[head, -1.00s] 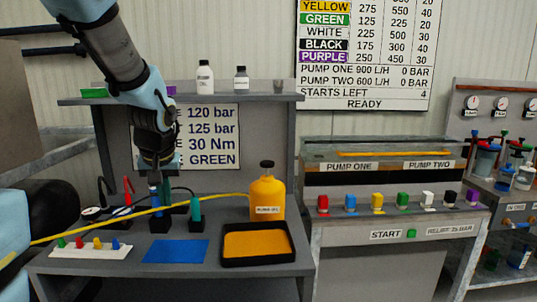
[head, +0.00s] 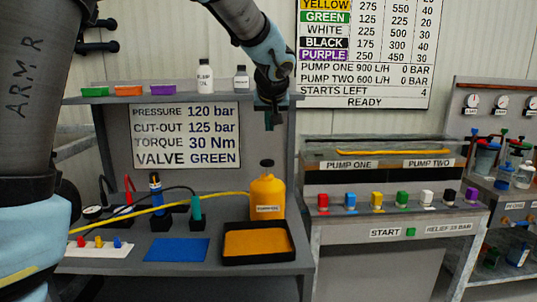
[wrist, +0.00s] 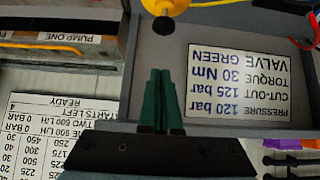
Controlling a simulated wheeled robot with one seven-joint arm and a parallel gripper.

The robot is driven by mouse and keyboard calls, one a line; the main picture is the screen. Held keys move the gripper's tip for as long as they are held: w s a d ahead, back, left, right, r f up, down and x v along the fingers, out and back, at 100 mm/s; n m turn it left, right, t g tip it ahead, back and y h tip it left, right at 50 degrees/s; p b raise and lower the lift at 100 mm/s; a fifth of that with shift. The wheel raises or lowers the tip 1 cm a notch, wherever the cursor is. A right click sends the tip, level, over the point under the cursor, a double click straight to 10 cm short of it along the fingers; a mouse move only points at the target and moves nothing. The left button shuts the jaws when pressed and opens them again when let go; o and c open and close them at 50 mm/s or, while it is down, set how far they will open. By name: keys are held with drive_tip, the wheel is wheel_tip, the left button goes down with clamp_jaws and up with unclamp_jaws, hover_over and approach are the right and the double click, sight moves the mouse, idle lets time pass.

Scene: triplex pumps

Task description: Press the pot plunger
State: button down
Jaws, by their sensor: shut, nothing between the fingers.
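My gripper (head: 270,124) hangs above the plunger, fingers pointing down and apart from the knob by a clear gap. In the wrist view its green fingers (wrist: 158,95) are together with nothing between them. The yellow pot top (wrist: 170,6) and the dark knob (wrist: 163,30) show at the upper edge there, beyond the fingertips.
A shelf (head: 190,98) with two bottles and coloured trays runs behind my gripper. A black tray with an orange liner (head: 258,242) lies in front of the pot. A yellow hose (head: 160,208) crosses to the pot's left. Standing tools (head: 156,195) are further left.

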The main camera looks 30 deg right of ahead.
drive_tip(key=p, duration=0.3)
hover_over(268, 164)
drive_tip(key=f, duration=0.6)
drive_tip(key=shift+w+d+f, duration=0.15)
drive_tip(key=shift+w+f, duration=0.05)
drive_tip(key=shift+f, duration=0.1)
wheel_tip(268, 164, down, 4)
drive_tip(key=shift+d+r, duration=0.1)
drive_tip(key=shift+r, duration=0.15)
drive_tip(key=shift+f, duration=0.35)
wheel_tip(268, 164, down, 4)
drive_tip(key=b, duration=0.5)
drive_tip(key=shift+r, duration=0.2)
